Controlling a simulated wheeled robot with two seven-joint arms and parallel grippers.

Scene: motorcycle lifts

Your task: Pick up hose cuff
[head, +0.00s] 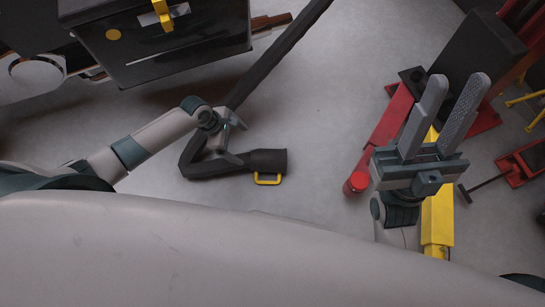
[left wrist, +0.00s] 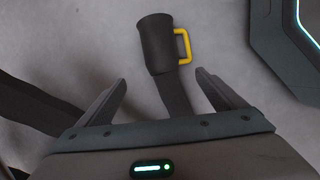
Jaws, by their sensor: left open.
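The hose cuff (head: 268,161) is a wide black cylinder with a yellow handle (head: 268,180), at the end of a black hose (head: 215,168) near the grey floor. In the left wrist view the cuff (left wrist: 155,42) lies beyond my fingertips, its yellow handle (left wrist: 183,45) on the right. My left gripper (head: 241,142) is open and empty, just left of the cuff in the head view. In the left wrist view the hose (left wrist: 173,95) runs between the spread fingers (left wrist: 161,82); I cannot tell its depth. My right gripper (head: 460,78) has its fingers apart and empty, far right of the cuff.
A black case (head: 160,40) with a yellow latch is at the upper left, by a motorcycle's pipes. The hose rises past it to the top edge. Red and yellow lift parts (head: 385,135) stand around my right gripper. Floor right of the cuff is clear.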

